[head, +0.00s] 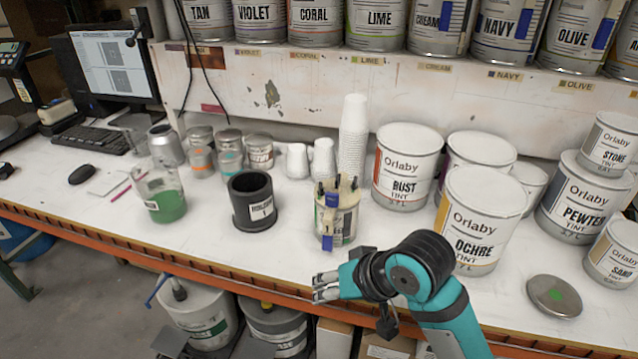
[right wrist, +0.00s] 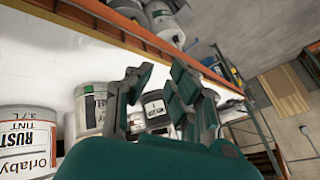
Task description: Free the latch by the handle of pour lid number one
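A can with a cream pour lid (head: 338,190) stands upright near the bench's front edge. Black clamps show on the lid's rim, and a blue-and-yellow latch with a handle (head: 331,212) runs down its front. I cannot read a number on the lid. My right gripper (head: 318,288) is in front of and below this can, at the bench edge, apart from it. In the right wrist view its two fingers (right wrist: 160,72) are spread with nothing between them. A black cup-shaped holder (head: 252,205) with a white label stands left of the can. My left gripper is out of view.
Rust (head: 405,165) and Ochre (head: 478,220) cans crowd the right, with a loose round lid (head: 554,296) in front. A beaker of green liquid (head: 160,195) is at left. White cups (head: 354,130) stand behind.

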